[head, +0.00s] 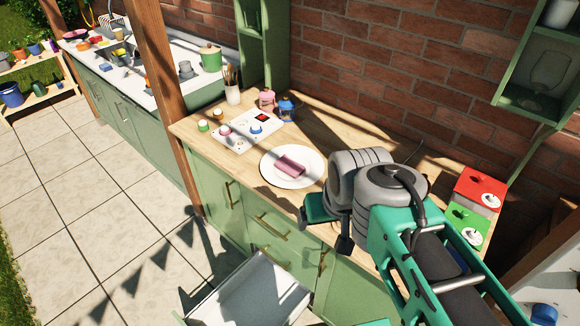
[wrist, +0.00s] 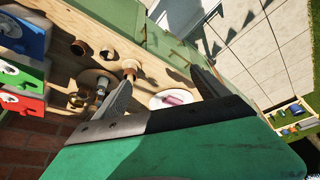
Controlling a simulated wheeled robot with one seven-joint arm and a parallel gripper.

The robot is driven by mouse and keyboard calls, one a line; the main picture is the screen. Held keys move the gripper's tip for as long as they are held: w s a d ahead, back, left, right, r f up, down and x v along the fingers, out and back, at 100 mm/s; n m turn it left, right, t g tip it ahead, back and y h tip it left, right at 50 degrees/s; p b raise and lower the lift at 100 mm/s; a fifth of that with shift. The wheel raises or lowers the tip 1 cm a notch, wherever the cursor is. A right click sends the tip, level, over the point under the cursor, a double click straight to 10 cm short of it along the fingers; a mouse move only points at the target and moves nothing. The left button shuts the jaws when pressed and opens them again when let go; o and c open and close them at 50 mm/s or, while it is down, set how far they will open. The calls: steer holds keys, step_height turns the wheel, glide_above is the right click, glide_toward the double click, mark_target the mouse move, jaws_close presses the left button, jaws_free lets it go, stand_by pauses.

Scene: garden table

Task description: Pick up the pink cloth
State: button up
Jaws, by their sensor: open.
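The pink cloth (head: 289,166) lies folded on a round white plate (head: 270,177) on the wooden counter in the head view. In the wrist view the cloth (wrist: 172,100) and plate (wrist: 156,104) show small and farther off, beyond my fingers. My gripper (head: 324,228) is right of and nearer than the plate in the head view, partly hidden by my own arm. In the wrist view its two dark fingers (wrist: 163,92) are spread apart with nothing between them touching. My gripper is apart from the cloth.
A white panel with knobs (head: 247,130), a pink lantern (head: 267,100) and a blue lantern (head: 287,108) stand behind the plate. Red (head: 478,192) and green (head: 468,222) boxes are at the right. An open drawer (head: 250,290) juts out below. Copper-coloured round pieces (wrist: 130,66) show in the wrist view.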

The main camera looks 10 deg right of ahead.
mark_target(290, 163)
steer(key=shift+c, duration=0.4)
